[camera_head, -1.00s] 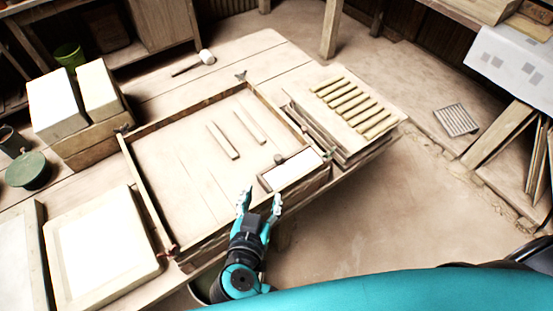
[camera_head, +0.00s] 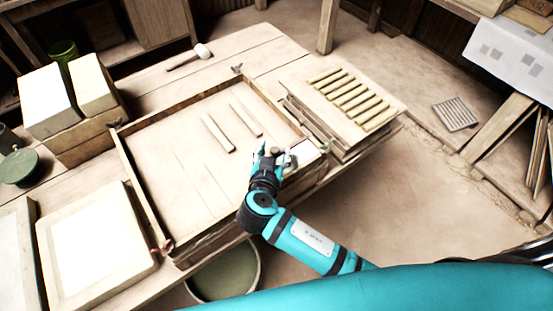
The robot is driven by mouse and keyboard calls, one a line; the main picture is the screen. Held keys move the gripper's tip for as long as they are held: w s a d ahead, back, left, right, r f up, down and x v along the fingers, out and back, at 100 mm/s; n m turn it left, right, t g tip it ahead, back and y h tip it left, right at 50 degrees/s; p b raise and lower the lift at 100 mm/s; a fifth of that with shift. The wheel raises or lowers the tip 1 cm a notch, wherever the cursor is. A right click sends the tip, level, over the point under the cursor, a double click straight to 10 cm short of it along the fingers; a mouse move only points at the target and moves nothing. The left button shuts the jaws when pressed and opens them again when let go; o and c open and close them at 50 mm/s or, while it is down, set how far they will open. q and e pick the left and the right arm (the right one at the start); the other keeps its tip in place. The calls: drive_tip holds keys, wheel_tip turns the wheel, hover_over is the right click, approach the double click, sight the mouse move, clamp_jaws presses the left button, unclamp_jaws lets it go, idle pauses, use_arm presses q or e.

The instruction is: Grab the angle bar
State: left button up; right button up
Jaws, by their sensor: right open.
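Two thin pale bars lie inside a wooden frame (camera_head: 141,190) on the bench: a left bar (camera_head: 218,133) and a right bar (camera_head: 246,118). I cannot tell which of them, if either, is the angle bar. My right gripper (camera_head: 274,150) is open above the frame's near right corner, below the two bars in the picture and apart from them. It partly hides a small light box (camera_head: 306,152) with a knob in that corner. My left gripper is not in view.
A board with several yellowish strips (camera_head: 352,96) lies to the right. A mallet (camera_head: 201,51) lies behind the frame. White blocks (camera_head: 45,98) stand at the left, with a pale slab (camera_head: 92,245) in front. A round bucket (camera_head: 228,278) stands below the bench edge.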

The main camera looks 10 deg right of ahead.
drive_tip(key=shift+x, duration=0.85)
drive_tip(key=shift+s+a, duration=0.1)
drive_tip(key=shift+c, duration=0.5)
drive_tip(key=shift+f, duration=0.1)
clamp_jaws()
